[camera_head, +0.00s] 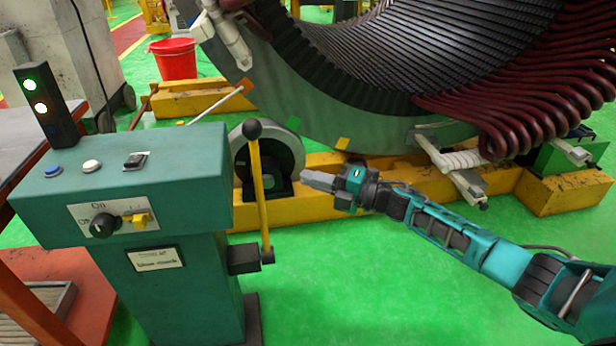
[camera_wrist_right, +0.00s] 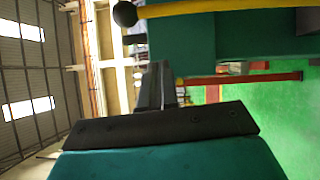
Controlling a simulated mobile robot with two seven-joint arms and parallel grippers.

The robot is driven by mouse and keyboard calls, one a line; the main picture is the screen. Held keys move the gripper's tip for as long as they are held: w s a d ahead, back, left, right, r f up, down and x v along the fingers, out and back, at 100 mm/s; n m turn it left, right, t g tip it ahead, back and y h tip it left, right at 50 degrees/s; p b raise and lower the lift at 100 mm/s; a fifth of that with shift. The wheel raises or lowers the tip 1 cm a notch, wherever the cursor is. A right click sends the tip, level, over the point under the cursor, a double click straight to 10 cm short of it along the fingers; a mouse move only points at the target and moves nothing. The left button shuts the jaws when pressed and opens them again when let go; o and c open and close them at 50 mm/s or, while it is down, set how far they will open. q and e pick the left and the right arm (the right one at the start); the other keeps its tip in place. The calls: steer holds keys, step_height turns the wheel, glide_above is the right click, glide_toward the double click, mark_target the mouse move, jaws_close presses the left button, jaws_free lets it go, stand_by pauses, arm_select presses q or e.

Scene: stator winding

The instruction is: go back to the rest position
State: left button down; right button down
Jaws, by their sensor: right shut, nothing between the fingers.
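My right gripper (camera_head: 318,181) reaches in from the right in the head view. It is shut and empty, to the right of the yellow lever (camera_head: 259,195) with its black ball knob (camera_head: 252,129). A gap shows between the fingertips and the lever. In the right wrist view the shut fingers (camera_wrist_right: 155,85) point toward the lever (camera_wrist_right: 210,8), whose knob (camera_wrist_right: 125,14) is at the top. The lever stands nearly upright on the side of the green control console (camera_head: 130,180). My left gripper is not in view.
The large stator (camera_head: 320,110) with dark red coils (camera_head: 530,110) rests on yellow beams (camera_head: 400,180) behind my right arm. A grey roller (camera_head: 285,150) sits behind the lever. A red bucket (camera_head: 175,60) stands at the back left. Green floor (camera_head: 350,290) in front is clear.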

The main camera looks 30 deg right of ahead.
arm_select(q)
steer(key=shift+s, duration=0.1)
